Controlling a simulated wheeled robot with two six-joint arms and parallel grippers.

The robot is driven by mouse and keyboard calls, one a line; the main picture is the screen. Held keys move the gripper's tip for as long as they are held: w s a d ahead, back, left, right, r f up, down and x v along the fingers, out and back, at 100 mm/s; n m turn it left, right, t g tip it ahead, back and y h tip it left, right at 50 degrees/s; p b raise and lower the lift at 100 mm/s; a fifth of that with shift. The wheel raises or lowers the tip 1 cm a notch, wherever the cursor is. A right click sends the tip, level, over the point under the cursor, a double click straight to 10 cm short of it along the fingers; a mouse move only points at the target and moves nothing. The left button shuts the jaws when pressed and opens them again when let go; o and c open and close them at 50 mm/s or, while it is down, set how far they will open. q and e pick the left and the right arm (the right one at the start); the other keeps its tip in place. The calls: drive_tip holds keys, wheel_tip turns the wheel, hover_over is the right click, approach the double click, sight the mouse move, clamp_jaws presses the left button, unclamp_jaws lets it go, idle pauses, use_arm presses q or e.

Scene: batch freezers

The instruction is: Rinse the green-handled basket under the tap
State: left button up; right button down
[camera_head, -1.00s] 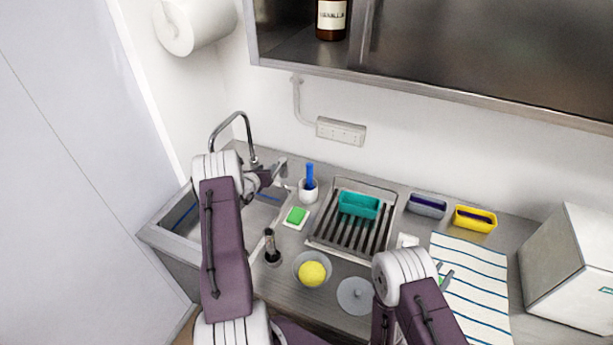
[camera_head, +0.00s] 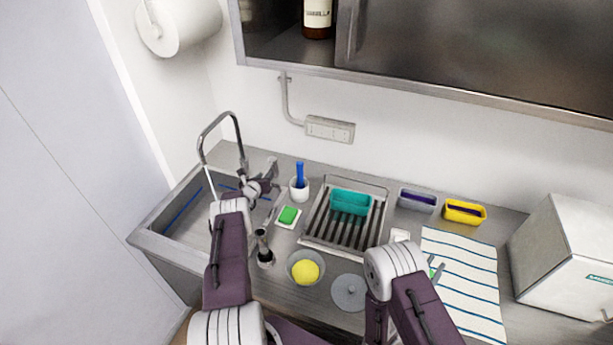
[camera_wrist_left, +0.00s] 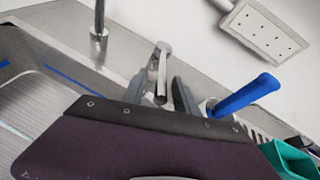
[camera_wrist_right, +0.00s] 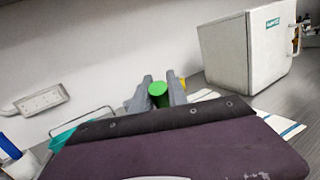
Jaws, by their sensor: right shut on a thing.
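My right gripper (camera_wrist_right: 158,92) is shut on a green handle (camera_wrist_right: 158,88) in the right wrist view. In the head view a bit of green (camera_head: 436,270) shows beside my right wrist, over the striped towel. The basket below the handle is hidden by my wrist and arm. The curved tap (camera_head: 221,135) stands at the sink (camera_head: 160,225). My left gripper (camera_head: 268,187) is open beside the tap's base. In the left wrist view a metal lever (camera_wrist_left: 162,70) stands between its fingers; whether they touch it I cannot tell.
A drying rack (camera_head: 322,235) holds a teal tub (camera_head: 350,203). A blue-handled brush (camera_head: 299,175), a green sponge (camera_head: 288,215), a bowl with a yellow ball (camera_head: 305,272) and a grey lid (camera_head: 349,292) stand between sink and towel (camera_head: 465,285). A white box (camera_head: 570,255) is at right.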

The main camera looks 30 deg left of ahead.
use_arm(q)
drive_tip(key=shift+d+r, duration=0.1)
clamp_jaws()
idle(1.3)
